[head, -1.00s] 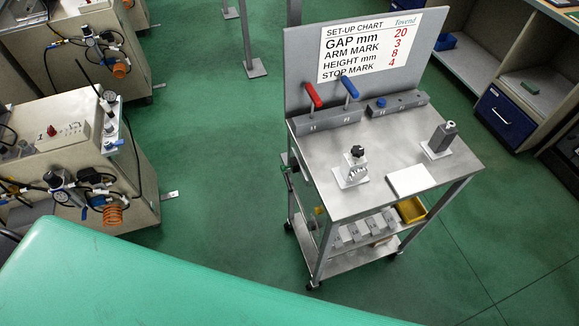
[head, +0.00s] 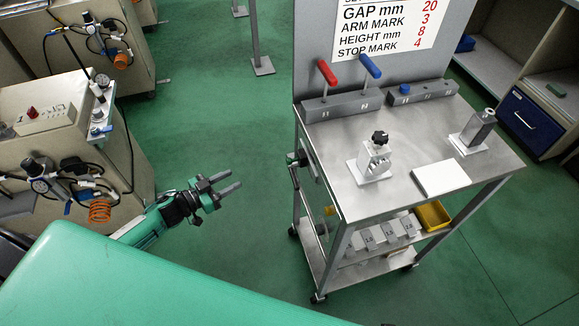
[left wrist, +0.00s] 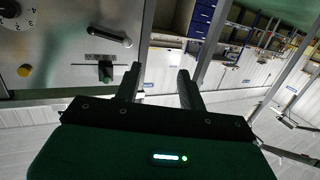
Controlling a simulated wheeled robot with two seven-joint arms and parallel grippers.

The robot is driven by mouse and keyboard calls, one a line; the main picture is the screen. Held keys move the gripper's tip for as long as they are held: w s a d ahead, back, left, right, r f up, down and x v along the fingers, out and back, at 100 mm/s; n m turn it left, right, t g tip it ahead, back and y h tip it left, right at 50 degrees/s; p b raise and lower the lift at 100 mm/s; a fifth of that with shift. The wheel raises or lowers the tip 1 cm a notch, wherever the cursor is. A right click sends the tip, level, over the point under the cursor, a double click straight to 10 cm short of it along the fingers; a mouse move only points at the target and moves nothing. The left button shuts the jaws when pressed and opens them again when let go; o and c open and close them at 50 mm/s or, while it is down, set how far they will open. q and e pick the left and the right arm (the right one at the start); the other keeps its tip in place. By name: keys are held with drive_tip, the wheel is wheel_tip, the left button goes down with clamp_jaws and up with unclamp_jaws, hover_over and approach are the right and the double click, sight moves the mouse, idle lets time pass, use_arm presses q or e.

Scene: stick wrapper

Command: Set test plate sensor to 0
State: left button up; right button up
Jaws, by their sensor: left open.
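My left gripper (head: 235,179) is open and empty over the green floor, left of the steel cart (head: 335,165). Its two fingers point right toward the cart, apart from it. It also shows in the left wrist view (left wrist: 160,70). A flat white plate (head: 441,179) lies on the cart top. I cannot tell which part is the test plate sensor. The left wrist view shows a grey panel (left wrist: 60,50) with a lever (left wrist: 110,37), a black knob or switch (left wrist: 106,73), a yellow button (left wrist: 24,70) and a partly cut-off marked dial (left wrist: 12,10). My right gripper is not visible.
On the cart stand a clamp with a black knob (head: 380,138), a grey post (head: 478,130), red (head: 327,73) and blue (head: 371,67) levers, and the set-up chart (head: 385,25). A yellow bin (head: 433,215) sits below. Beige machines (head: 60,115) stand left; floor between is clear.

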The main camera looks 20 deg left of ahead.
sight(289, 159)
use_arm(q)
drive_tip(key=s+d+r+m+g+h+b, duration=0.1)
drive_tip(key=d+r+m+g+h+b, duration=0.2)
drive_tip(key=d+r+h, duration=0.45)
drive_tip(key=shift+m+g+y, duration=0.4)
drive_tip(key=shift+m+y, duration=0.3)
drive_tip(key=shift+y, duration=0.15)
drive_tip(key=shift+w+r+p+x, duration=0.1)
drive_tip(key=shift+r+p+x, duration=0.15)
drive_tip(key=shift+x, duration=1.75)
drive_tip(key=shift+w+r+p+x, duration=0.1)
drive_tip(key=shift+r+p+x, duration=0.15)
drive_tip(key=shift+x, duration=1.8)
drive_tip(key=shift+w+r+p+x, duration=0.1)
drive_tip(key=shift+r+p+x, duration=0.2)
drive_tip(key=shift+x, duration=1.7)
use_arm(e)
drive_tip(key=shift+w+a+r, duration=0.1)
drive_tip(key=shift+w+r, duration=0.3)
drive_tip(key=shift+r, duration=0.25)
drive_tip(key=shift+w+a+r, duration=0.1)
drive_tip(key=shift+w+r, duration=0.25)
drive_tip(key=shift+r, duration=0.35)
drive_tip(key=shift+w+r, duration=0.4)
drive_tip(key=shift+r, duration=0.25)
use_arm(q)
drive_tip(key=shift+a, duration=0.2)
